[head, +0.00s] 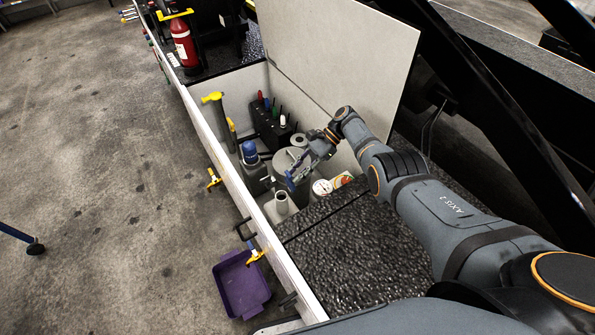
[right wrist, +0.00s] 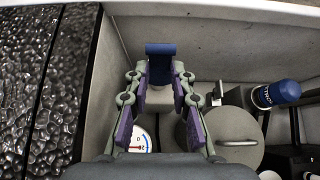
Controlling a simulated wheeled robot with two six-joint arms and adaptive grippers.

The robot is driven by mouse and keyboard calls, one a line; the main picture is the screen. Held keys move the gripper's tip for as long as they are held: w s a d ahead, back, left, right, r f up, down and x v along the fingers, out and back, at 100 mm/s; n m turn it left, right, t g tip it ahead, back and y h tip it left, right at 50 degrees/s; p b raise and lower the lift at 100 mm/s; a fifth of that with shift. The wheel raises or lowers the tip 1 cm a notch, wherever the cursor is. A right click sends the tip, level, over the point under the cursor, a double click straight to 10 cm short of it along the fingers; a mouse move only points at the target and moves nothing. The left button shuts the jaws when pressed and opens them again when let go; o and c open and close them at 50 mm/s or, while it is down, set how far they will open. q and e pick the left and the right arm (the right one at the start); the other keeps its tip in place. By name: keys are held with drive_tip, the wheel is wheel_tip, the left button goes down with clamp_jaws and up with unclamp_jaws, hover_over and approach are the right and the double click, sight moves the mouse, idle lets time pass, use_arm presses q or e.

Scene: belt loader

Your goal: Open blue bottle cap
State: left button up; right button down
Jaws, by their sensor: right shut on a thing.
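My right gripper (head: 291,181) comes in from the right over the open bin and hangs above the containers. In the right wrist view its fingertips (right wrist: 162,82) are closed on a small dark blue piece (right wrist: 160,63) that looks like a cap. A grey bottle (head: 254,177) with a blue top (head: 249,152) stands left of the gripper in the bin. A blue-topped bottle (right wrist: 275,94) with white lettering also shows at the right of the wrist view. My left gripper is not in view.
The bin's white front wall (head: 232,170) and raised lid (head: 335,45) bound the space. A large round can (right wrist: 232,140), a dial gauge (head: 322,187) and a black rack (head: 268,125) crowd it. A textured black deck (head: 345,255) lies nearer me.

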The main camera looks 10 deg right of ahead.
drive_tip(key=shift+s+d+f, duration=0.2)
drive_tip(key=shift+s+f, duration=0.05)
drive_tip(key=shift+f, duration=0.2)
drive_tip(key=c, duration=1.5)
unclamp_jaws()
drive_tip(key=o, duration=0.4)
drive_tip(key=shift+w, duration=0.25)
drive_tip(key=shift+r, duration=0.1)
drive_tip(key=shift+a+r, duration=0.1)
drive_tip(key=shift+r, duration=0.1)
wheel_tip(320, 180, up, 10)
drive_tip(key=shift+f, duration=0.2)
